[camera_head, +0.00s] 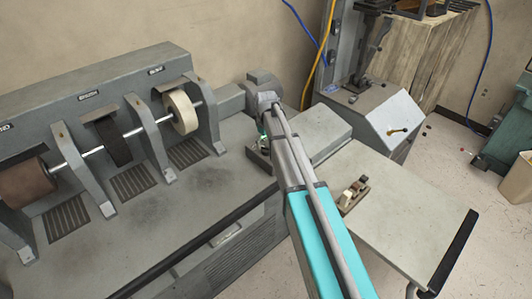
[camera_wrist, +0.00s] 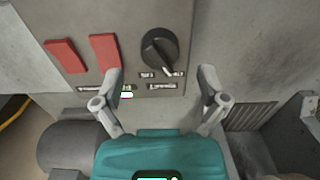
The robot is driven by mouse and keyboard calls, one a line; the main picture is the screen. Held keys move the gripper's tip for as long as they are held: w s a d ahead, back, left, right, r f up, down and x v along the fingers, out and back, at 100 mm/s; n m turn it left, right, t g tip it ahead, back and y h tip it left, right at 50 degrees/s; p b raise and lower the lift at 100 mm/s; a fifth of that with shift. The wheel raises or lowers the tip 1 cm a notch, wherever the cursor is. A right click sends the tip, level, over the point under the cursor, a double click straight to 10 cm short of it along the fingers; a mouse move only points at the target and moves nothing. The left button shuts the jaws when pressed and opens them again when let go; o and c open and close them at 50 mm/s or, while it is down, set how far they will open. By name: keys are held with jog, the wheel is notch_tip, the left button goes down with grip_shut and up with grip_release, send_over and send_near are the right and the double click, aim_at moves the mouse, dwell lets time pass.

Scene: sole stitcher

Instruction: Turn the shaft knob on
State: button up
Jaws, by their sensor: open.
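In the wrist view, the shaft knob (camera_wrist: 160,47) is a round black dial on a grey panel (camera_wrist: 140,15). Its white pointer is turned down and slightly right, toward the right one of two small labels under it. My gripper (camera_wrist: 162,80) is open and empty. Its two grey fingers are spread below the knob, one to the left and one to the right, and appear apart from it. In the head view my arm covers most of the gripper, and the knob cannot be made out.
Two red switches (camera_wrist: 85,52) sit left of the knob on the same panel. In the head view, a grey machine bench (camera_head: 190,210) carries brushes and wheels on a shaft (camera_head: 95,150). Open floor lies at right.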

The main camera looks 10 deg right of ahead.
aim_at(266, 147)
jog(key=shift+f+b, duration=1.25)
jog(key=shift+f, duration=0.3)
jog(key=c, duration=1.1)
jog(key=shift+c, duration=0.2)
